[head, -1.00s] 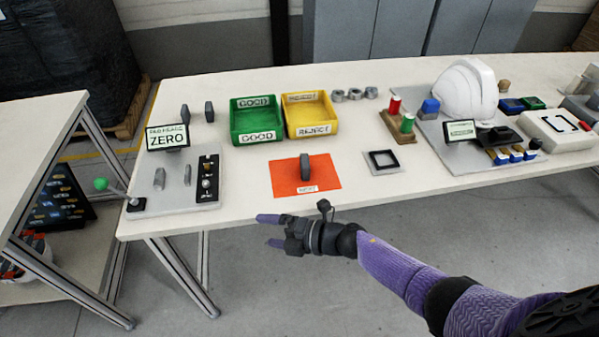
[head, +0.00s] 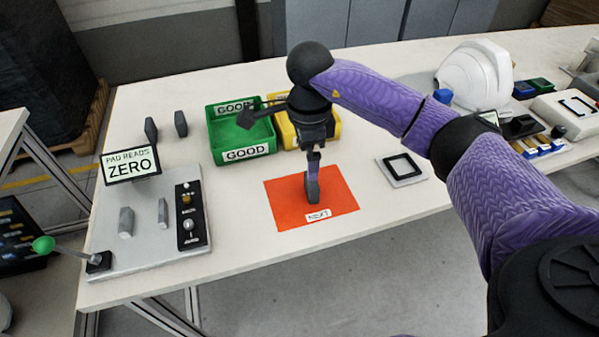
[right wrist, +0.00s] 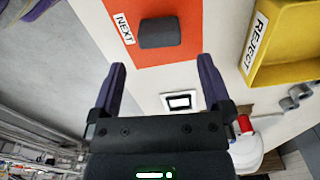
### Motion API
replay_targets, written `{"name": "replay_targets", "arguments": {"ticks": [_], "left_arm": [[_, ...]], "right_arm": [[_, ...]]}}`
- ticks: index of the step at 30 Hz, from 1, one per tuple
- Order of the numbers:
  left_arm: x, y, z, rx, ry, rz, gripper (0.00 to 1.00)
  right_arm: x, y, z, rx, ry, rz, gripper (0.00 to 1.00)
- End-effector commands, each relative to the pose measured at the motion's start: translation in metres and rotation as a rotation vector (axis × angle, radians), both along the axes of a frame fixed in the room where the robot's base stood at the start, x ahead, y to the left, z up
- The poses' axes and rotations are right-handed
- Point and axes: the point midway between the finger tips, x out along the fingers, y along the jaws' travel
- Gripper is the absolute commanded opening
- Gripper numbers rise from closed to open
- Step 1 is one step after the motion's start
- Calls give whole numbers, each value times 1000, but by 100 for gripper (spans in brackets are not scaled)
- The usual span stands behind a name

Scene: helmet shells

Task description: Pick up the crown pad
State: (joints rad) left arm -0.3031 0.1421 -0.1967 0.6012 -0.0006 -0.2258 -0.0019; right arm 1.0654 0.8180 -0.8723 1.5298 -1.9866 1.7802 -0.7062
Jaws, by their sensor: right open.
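The crown pad, a dark grey block (head: 312,191), stands on the orange mat labelled NEXT (head: 285,212). It also shows in the right wrist view (right wrist: 160,32), ahead of the fingertips and roughly centred between them. My right gripper (head: 314,160) points down above the pad and hides its upper part in the head view. In the right wrist view its two purple fingers (right wrist: 162,66) are spread apart with nothing between them. My left gripper is out of view.
A green GOOD bin (head: 241,147) and a yellow REJECT bin (head: 330,128) stand behind, the yellow one partly hidden by my arm. A plate with a ZERO sign (head: 131,165) is at left. Two dark pads (head: 151,130) stand behind it. A black square frame (head: 403,165) lies right of the mat.

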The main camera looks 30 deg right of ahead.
Motion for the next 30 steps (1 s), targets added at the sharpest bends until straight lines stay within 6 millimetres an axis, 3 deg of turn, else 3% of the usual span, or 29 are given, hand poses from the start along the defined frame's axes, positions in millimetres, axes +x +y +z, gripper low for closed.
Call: {"name": "replay_targets", "arguments": {"ticks": [8,15,21,30], "left_arm": [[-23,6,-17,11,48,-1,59],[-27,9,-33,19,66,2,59],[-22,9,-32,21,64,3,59],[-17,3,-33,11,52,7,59]], "right_arm": [[-1,-2,-53,3,6,-1,100],[-1,-9,-96,5,7,-2,100],[0,-9,-95,5,2,-2,100],[0,-9,-95,5,2,-2,36]]}}
